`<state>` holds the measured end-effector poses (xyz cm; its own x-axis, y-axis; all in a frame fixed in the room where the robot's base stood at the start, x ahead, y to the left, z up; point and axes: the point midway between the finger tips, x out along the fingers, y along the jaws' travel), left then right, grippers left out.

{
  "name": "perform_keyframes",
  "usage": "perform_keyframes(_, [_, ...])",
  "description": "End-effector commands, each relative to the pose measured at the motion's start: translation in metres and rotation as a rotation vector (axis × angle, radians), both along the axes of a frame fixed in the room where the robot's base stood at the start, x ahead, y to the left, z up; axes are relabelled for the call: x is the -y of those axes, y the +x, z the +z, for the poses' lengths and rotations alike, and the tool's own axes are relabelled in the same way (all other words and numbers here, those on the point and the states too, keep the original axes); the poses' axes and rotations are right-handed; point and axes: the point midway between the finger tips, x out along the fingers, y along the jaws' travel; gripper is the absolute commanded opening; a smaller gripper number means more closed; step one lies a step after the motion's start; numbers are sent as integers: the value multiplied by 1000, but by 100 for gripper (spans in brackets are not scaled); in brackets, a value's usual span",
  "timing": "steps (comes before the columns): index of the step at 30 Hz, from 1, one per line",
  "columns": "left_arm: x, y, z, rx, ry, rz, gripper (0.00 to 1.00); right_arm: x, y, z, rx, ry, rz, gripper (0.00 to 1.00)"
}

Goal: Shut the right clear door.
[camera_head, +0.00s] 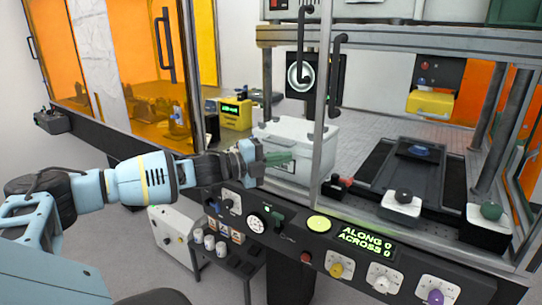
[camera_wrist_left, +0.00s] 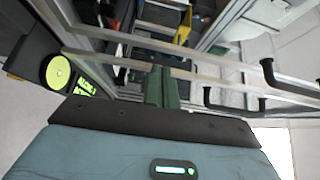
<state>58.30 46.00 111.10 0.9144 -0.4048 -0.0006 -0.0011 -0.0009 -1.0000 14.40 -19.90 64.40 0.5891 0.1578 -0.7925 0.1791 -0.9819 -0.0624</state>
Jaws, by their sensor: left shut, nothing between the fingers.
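The clear doors stand on the front of the grey-framed enclosure. A bright vertical door post (camera_head: 323,110) runs down its middle, with a black bar handle (camera_head: 336,75) on its right side, which I take as the right clear door's. A second black handle (camera_head: 301,40) is just left of it. Both handles show in the left wrist view, one at the right (camera_wrist_left: 285,82). The clear panes barely show, so I cannot tell how far the right door stands open. My left gripper (camera_head: 279,158) is shut and empty, its green fingers low and left of the post; they also show in the wrist view (camera_wrist_left: 163,86).
A control panel with a green display (camera_head: 365,243) and knobs runs below the doors. Inside are a white box (camera_head: 297,148), a dark stage (camera_head: 420,175) and a yellow unit (camera_head: 430,104). Orange doors (camera_head: 150,60) stand at the left.

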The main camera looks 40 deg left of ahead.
Motion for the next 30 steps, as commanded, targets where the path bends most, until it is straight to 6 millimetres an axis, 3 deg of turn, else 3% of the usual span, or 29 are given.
perform_keyframes(3, [-22,2,0,0,3,4,0,0,5,2,11,2,-1,65])
perform_keyframes(7, [-36,3,0,1,1,4,0,-1,8,2,16,2,-2,65])
perform_keyframes(17, [-42,4,0,0,-1,-4,0,-3,11,2,21,7,-8,65])
perform_keyframes(20, [-26,5,0,10,-13,-46,0,-3,7,-3,11,7,-7,65])
perform_keyframes(25, [34,3,4,48,-54,-217,0,-3,-6,-22,-26,6,-7,65])
perform_keyframes(30, [88,-15,14,83,-72,-389,0,-3,-19,-42,-60,5,-6,65])
